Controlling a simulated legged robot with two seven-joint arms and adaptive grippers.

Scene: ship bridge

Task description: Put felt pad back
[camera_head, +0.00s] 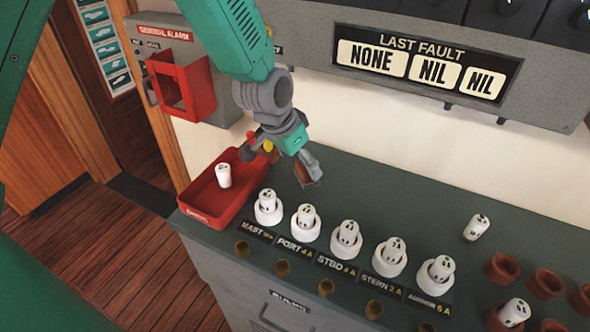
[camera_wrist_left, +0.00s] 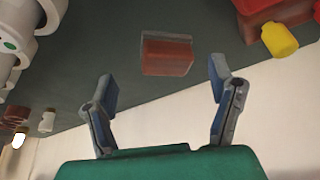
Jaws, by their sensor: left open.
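A small reddish-brown block with a grey layer along one edge (camera_wrist_left: 167,55) lies on the dark green counter; it looks like the felt pad. In the head view the pad (camera_head: 303,173) shows only partly, at my left gripper's fingers. My left gripper (camera_head: 285,165) points down over the counter, behind the white fuse holders. In the left wrist view the fingers (camera_wrist_left: 163,90) are spread apart, and the pad shows beyond their tips, between them, with a gap on each side. My right gripper is not in view.
A red tray (camera_head: 205,213) with a white fuse (camera_head: 223,175) stands left. A yellow-ended object (camera_wrist_left: 280,40) is near the pad. Several white fuse holders (camera_head: 306,223) line the front; brown cups (camera_head: 503,268) stand right. A fault panel (camera_head: 420,62) overhangs the counter.

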